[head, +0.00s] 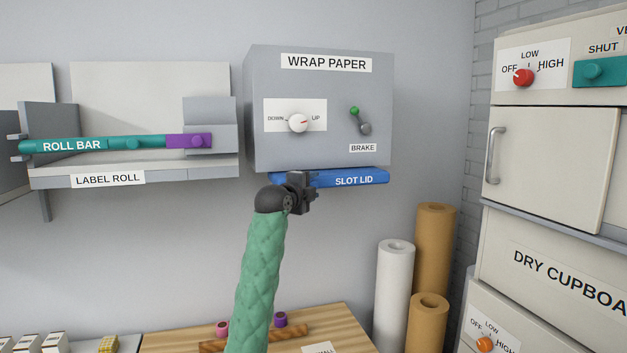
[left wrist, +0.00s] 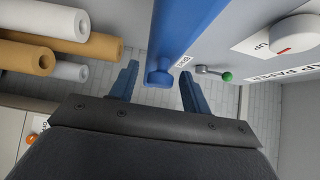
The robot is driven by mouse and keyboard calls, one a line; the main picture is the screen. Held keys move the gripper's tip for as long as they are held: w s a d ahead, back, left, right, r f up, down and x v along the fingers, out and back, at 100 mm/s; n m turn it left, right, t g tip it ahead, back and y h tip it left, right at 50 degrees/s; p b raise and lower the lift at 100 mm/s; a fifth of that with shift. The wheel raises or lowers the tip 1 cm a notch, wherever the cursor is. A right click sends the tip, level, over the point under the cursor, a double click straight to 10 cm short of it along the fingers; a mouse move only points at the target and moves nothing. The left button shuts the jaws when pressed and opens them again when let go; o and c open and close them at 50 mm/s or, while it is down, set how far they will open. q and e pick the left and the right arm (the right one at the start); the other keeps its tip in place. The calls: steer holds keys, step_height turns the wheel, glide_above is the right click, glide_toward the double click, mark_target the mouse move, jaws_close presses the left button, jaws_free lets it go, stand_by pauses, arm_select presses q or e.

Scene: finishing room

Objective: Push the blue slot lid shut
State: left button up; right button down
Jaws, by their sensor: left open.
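The blue slot lid (head: 355,179) is a long bar along the bottom edge of the grey wrap paper box (head: 320,135), and it juts out a little there. My left gripper (head: 302,187) is in front of the lid's left part and hides some of it. In the left wrist view the lid (left wrist: 183,30) runs down from the top, and its lipped end lies between the two blue fingers of my left gripper (left wrist: 159,75). The fingers stand apart, with a gap on each side of the lid. I cannot tell whether anything touches it. My right gripper is not in view.
Above the lid, the box has a white dial (head: 298,123) and a green-tipped brake lever (head: 360,121). A label roll shelf (head: 205,169) is at left. Paper rolls (head: 395,290) stand at right beside the dry cupboard (head: 545,165). A wooden table (head: 330,335) is below.

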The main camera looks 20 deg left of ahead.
arm_select(q)
steer(key=shift+w+d, duration=0.1)
steer(key=shift+w, duration=0.25)
